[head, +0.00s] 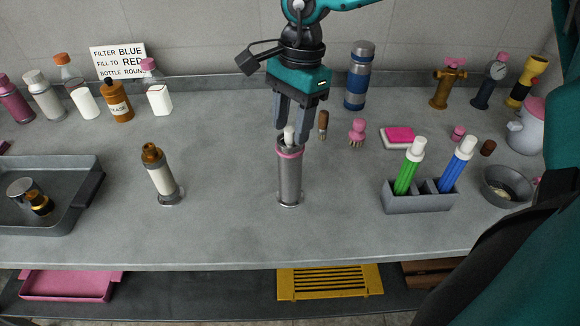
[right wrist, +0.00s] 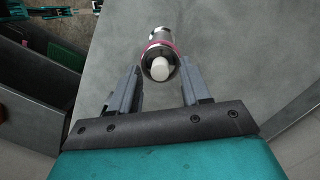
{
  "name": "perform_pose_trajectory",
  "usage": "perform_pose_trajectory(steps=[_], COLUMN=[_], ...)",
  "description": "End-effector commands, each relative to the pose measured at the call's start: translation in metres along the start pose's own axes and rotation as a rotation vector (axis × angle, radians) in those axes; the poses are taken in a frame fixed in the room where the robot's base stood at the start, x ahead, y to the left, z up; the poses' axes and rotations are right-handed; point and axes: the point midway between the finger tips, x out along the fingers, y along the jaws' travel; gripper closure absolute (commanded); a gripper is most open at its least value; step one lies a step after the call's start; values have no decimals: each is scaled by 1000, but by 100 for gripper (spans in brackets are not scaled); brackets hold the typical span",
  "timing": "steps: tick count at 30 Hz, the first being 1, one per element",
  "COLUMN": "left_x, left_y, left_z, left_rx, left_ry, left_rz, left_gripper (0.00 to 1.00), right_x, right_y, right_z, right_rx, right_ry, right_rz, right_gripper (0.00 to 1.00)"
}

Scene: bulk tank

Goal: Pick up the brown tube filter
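A white tube with a brown top (head: 162,180) stands slightly tilted in a round metal base on the left half of the counter. It is the only large tube with brown on it; I cannot tell if it is a filter. My right gripper (head: 291,134) is well to its right, pointing down above a steel cylinder (head: 290,178) with a pink ring and a white tip. In the right wrist view the gripper (right wrist: 160,80) is open and empty, with the white tip (right wrist: 160,70) around the gap between its fingertips. My left gripper is not in view.
A grey rack (head: 420,197) holds a green tube (head: 408,175) and a blue tube (head: 455,173). A grey tray (head: 85,195) is at the left. Bottles and a blue-banded flask (head: 358,78) line the back. The counter between both standing tubes is clear.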

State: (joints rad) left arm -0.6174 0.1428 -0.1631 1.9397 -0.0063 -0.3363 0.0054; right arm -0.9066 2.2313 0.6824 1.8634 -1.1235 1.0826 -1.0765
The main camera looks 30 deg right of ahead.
Motion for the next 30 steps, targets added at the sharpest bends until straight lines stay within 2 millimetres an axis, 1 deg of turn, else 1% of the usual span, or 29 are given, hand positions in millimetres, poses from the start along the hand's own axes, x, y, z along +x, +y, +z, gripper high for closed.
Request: perform_pose_trajectory(steps=[1,2,14,30], left_x=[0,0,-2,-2], left_y=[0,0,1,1], left_z=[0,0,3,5], left_rx=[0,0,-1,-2], left_ry=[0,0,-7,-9], left_rz=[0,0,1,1], left_gripper=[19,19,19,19], right_x=[0,0,0,-2], right_y=[0,0,0,0], right_z=[0,0,0,0], right_rx=[0,0,0,0], right_ry=[0,0,0,0], right_rz=[0,0,0,-1], right_gripper=[58,61,99,100])
